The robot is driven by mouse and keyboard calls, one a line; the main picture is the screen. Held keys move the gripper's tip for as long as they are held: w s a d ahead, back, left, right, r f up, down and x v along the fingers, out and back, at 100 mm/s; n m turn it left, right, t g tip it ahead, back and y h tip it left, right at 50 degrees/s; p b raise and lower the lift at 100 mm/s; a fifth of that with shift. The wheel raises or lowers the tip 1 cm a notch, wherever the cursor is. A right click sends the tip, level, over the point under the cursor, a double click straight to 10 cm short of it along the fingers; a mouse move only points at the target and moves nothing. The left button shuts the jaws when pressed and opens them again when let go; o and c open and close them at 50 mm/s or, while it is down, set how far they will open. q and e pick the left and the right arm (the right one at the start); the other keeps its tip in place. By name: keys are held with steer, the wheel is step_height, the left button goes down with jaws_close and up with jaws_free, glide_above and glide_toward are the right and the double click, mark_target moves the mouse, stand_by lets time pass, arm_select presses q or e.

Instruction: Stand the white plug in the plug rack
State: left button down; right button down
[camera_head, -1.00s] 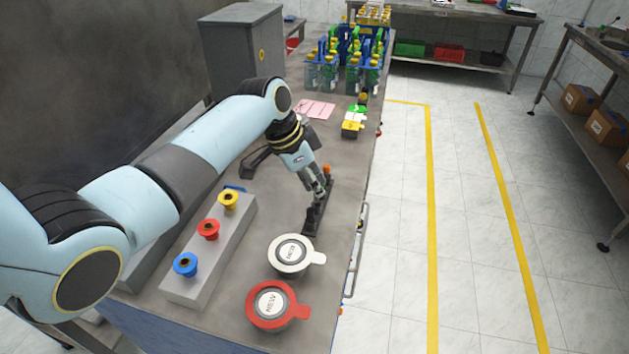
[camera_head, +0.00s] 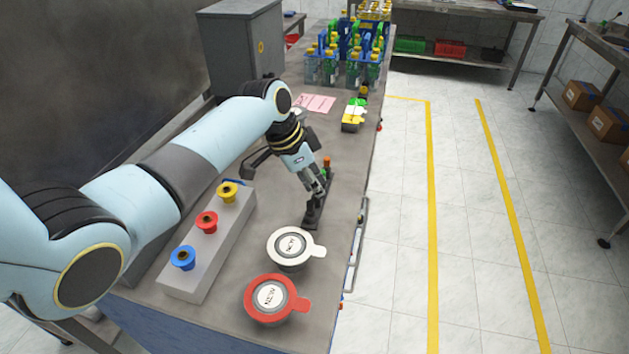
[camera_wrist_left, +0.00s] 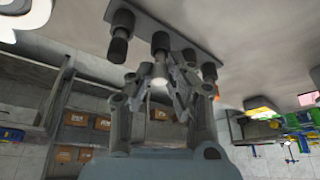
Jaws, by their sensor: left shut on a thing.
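The plug rack (camera_head: 313,222) is a dark narrow strip on the grey table, right of centre in the head view. In the left wrist view the rack (camera_wrist_left: 192,40) shows as a dark plate with several black cylinders. My left gripper (camera_head: 318,194) is over the rack, pointing down, and shut. In the left wrist view my left gripper (camera_wrist_left: 162,88) has its fingers closed around a small pale piece, the white plug (camera_wrist_left: 160,84). The plug lines up with a black cylinder; whether it is seated there I cannot tell. An orange-topped plug (camera_head: 327,162) stands at the rack's far end.
A white-lidded pot (camera_head: 290,265) and a red-lidded pot (camera_head: 270,316) stand nearer on the table. A grey block (camera_head: 190,272) with yellow, red and blue knobs lies to the left. Bottle crates (camera_head: 345,72) and a pink sheet (camera_head: 314,104) are farther back.

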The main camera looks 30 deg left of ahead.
arm_select(q)
steer(key=c, duration=1.2)
jaws_free()
steer(key=v, duration=1.2)
steer(key=shift+a, duration=0.1)
steer(key=shift+f, duration=0.1)
